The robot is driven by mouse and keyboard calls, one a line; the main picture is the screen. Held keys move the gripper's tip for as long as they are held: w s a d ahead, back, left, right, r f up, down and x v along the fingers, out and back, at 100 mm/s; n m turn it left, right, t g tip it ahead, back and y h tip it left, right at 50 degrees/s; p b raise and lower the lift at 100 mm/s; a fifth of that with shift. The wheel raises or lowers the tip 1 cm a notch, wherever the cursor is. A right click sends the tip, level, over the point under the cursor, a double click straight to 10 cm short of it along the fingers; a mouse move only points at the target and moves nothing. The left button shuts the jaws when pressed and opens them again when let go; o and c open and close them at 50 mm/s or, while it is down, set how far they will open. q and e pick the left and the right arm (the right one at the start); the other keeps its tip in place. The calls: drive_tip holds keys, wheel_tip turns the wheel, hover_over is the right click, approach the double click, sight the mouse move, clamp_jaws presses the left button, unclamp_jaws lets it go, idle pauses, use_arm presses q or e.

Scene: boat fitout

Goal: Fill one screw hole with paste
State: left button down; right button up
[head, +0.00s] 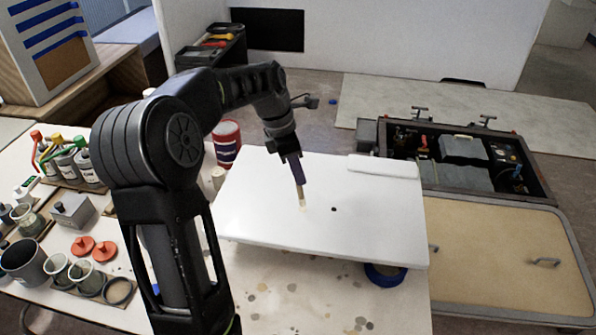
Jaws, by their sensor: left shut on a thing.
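A white panel (365,215) lies raised on the worktable, resting on supports such as a blue-and-black round one (385,274). A small dark hole (334,210) shows in the panel near its middle. My left gripper (296,172) is shut on a slim tool (299,187) with a purple handle and a pale tip, which points down. The tip is at or just above the panel, left of the dark hole, beside a faint yellowish spot (305,207). I cannot tell whether the tip touches. My right gripper is not in view.
Bottles (88,165), jars (58,268), orange lids (104,251) and a grey box (72,211) crowd the table's left side. A red-and-white can (227,143) stands behind the panel's left corner. An open hatch (460,160) lies right.

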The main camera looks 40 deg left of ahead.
use_arm(q)
drive_tip(key=shift+r+p, duration=2.15)
drive_tip(key=shift+r, duration=0.5)
